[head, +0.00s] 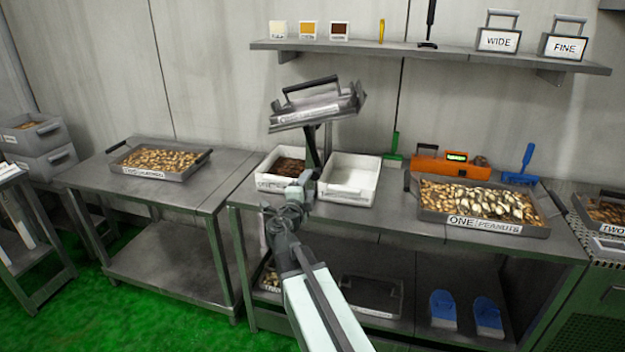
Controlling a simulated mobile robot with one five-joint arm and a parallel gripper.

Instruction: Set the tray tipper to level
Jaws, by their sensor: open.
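The tray tipper (314,139) stands at the back of the middle bench, with a dark post carrying a grey tray (300,118). This raised tray is tilted, its left end lower than its right in the picture, and has a black handle. Its label is too small to read. My gripper (308,183) is open, in front of and below the raised tray, overlapping the lower post in the picture. I cannot tell whether it touches the post. The foot of the tipper is hidden behind my gripper and the white bins.
White bins stand left (267,184) and right (348,194) of the post; the left holds brown pieces. A tray labelled ONE PEANUTS (440,219) and an orange device (428,168) are at right. Another filled tray (178,174) is on the left bench. A shelf (470,54) overhangs.

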